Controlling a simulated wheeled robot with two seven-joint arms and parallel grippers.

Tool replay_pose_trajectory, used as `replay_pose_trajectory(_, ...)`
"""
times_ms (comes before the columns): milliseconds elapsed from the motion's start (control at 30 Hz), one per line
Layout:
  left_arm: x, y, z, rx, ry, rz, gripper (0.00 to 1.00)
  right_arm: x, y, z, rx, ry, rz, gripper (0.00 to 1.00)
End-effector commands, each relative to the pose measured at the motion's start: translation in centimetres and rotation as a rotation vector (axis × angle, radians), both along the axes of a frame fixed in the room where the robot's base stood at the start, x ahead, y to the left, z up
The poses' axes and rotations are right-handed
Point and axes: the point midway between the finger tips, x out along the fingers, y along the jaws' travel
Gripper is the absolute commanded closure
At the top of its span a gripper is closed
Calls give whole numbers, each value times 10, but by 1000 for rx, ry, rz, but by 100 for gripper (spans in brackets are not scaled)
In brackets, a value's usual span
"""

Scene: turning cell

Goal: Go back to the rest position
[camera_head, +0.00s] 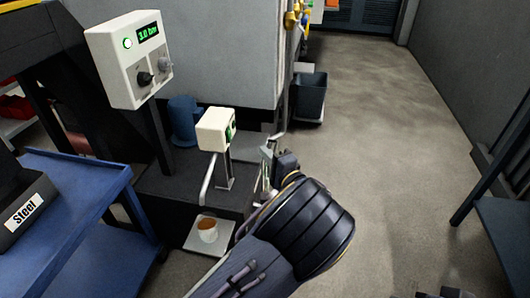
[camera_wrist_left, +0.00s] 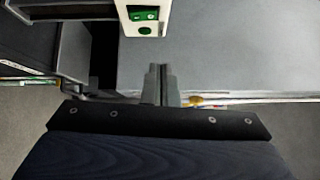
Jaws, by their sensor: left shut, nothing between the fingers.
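My left arm comes in from the bottom of the head view. My left gripper (camera_head: 268,160) is beside the small white box with a green face (camera_head: 216,130) on a post. In the left wrist view the two fingers (camera_wrist_left: 159,84) are together with nothing between them. They point towards a grey surface, just below the white box with green buttons (camera_wrist_left: 144,16). The fingers are partly hidden in the head view. My right gripper's fingers do not show; only small dark parts that I cannot identify show at the bottom right edge.
A white control box reading 3.0 bar (camera_head: 134,58) stands at the upper left. A blue cart (camera_head: 95,188) holds a bin labelled Steel (camera_head: 24,212). A cup (camera_head: 207,231) stands on a white plate (camera_head: 196,241). A dark bin (camera_head: 309,97) is behind. Open floor (camera_head: 400,150) lies to the right.

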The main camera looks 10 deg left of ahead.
Motion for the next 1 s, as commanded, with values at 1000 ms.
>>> replay_pose_trajectory(1000, -263, 157, -32, -1451, 503, 575, 100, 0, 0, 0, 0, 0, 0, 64)
